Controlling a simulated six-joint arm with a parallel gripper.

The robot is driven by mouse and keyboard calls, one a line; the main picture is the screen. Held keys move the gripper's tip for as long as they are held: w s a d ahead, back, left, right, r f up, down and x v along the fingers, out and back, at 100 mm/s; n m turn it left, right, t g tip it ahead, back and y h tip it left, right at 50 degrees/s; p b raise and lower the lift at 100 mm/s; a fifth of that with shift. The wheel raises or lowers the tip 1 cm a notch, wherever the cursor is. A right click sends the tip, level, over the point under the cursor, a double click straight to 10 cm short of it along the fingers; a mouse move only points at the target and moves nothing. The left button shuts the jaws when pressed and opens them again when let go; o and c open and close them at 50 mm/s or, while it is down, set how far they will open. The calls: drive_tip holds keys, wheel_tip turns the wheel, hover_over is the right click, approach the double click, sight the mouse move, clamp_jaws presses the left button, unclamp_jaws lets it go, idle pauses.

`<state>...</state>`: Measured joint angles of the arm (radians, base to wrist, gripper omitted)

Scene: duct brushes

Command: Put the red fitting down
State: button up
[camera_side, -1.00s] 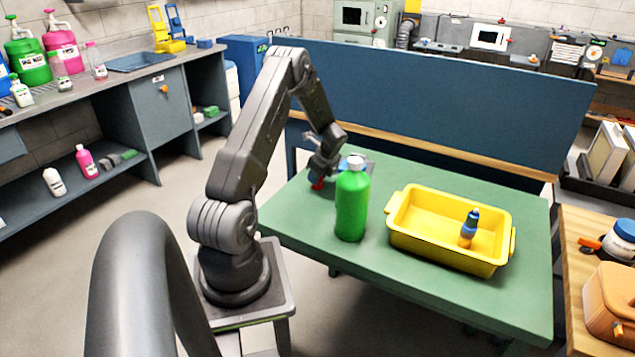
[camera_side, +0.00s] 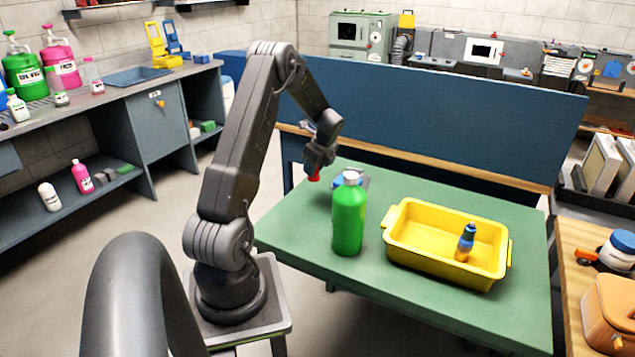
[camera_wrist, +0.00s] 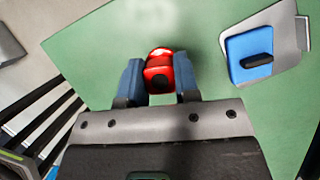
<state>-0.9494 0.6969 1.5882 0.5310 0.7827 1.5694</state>
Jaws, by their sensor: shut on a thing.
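The red fitting (camera_wrist: 159,70) is held between the two blue fingers of my gripper (camera_wrist: 160,82) in the wrist view. In the side view the red fitting (camera_side: 314,178) shows as a small red piece under my gripper (camera_side: 317,168), which is shut on it. The fitting hangs above the left back part of the green table (camera_side: 300,225), apart from the tabletop. The lower end of the fitting is hard to make out.
A green bottle (camera_side: 349,220) stands on the table in front of a grey plate with a blue block (camera_wrist: 249,55). A yellow tray (camera_side: 425,262) holding a blue and orange bottle (camera_side: 465,243) sits to the right. A blue panel (camera_side: 430,115) rises behind the table.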

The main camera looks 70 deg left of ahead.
sight(316, 180)
drive_tip(key=shift+r, duration=0.5)
drive_tip(key=shift+w+d+r+n, duration=0.1)
drive_tip(key=shift+w+d+n, duration=0.05)
drive_tip(key=shift+n, duration=0.45)
drive_tip(key=n, duration=0.2)
drive_tip(key=d+n+g+h, duration=0.1)
drive_tip(key=shift+w+n, duration=0.3)
drive_tip(key=shift+w, duration=0.05)
drive_tip(key=n, duration=0.1)
drive_tip(key=n+h, duration=0.1)
drive_tip(key=n, duration=0.1)
drive_tip(key=w+d+n+g+h, duration=0.1)
drive_tip(key=n, duration=0.1)
drive_tip(key=shift+f, duration=0.25)
drive_tip(key=w+d+f+n+t+h, duration=0.1)
drive_tip(key=w+d+n+t, duration=0.1)
drive_tip(key=w+n, duration=0.4)
drive_tip(key=w+d+f+n+t+h, duration=0.1)
drive_tip(key=w+d+f+n+t, duration=0.1)
drive_tip(key=n, duration=1.1)
drive_tip(key=w+d+f+n+t+h, duration=0.2)
drive_tip(key=w+d+n, duration=0.3)
drive_tip(key=w+n, duration=0.4)
drive_tip(key=shift+w+n+t, duration=0.3)
drive_tip(key=shift+w+t, duration=0.05)
drive_tip(key=shift+t, duration=0.55)
drive_tip(key=shift+w+f, duration=0.1)
drive_tip(key=shift+f, duration=1.9)
